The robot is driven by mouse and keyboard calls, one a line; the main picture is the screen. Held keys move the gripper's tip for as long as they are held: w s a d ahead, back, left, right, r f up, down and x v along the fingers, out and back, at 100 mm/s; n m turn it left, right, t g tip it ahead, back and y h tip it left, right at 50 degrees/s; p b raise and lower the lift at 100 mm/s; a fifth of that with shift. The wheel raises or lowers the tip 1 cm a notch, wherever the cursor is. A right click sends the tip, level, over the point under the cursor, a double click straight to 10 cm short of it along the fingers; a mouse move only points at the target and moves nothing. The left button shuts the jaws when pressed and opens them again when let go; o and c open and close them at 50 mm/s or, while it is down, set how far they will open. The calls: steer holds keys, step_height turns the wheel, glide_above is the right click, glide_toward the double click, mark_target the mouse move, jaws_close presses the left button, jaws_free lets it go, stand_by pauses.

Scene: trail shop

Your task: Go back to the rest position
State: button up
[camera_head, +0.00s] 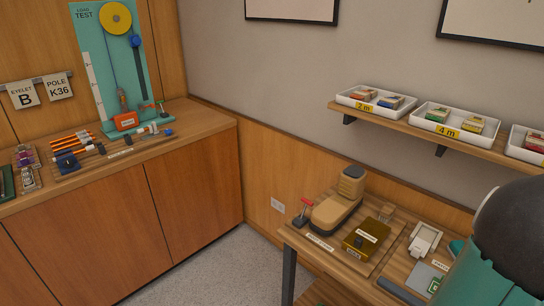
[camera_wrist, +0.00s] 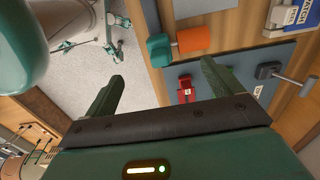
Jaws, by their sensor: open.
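My gripper (camera_wrist: 162,88) shows in the wrist view with its two green fingers spread apart and nothing between them. Past the fingers are the grey floor and the edge of a wooden bench (camera_wrist: 220,16). In the head view the gripper is not seen; part of my teal and dark arm fills the lower right corner and hides the bench's right end.
The wrist view shows an orange-and-teal tool (camera_wrist: 193,40), a red piece (camera_wrist: 185,90) and a dark clamp-like tool (camera_wrist: 268,71) near the fingers. In the head view, a shoe form (camera_head: 337,207) and a brown box (camera_head: 367,237) stand on the bench, below a shelf (camera_head: 410,128) with white trays.

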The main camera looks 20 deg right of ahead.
steer(key=shift+w, duration=0.1)
steer(key=w+a+r+n+t, duration=0.1)
steer(key=w+a+r+n, duration=0.2)
steer(key=w+a+n, duration=0.3)
steer(key=w+a+r+n+h, duration=0.1)
steer(key=w+a+r+n, duration=0.3)
steer(key=w+a, duration=0.35)
steer(key=w+a+r+n+t, duration=0.1)
steer(key=w+a+r+n, duration=0.25)
steer(key=w+a, duration=0.35)
steer(key=a+r+n+t, duration=0.1)
steer(key=a+n, duration=0.8)
steer(key=a, duration=0.4)
steer(key=a+r+n+t+y, duration=0.1)
steer(key=a+r+n+t, duration=0.1)
steer(key=a+n, duration=0.7)
steer(key=a, duration=0.4)
steer(key=shift+w+r+t, duration=0.25)
steer(key=shift+w+t, duration=0.05)
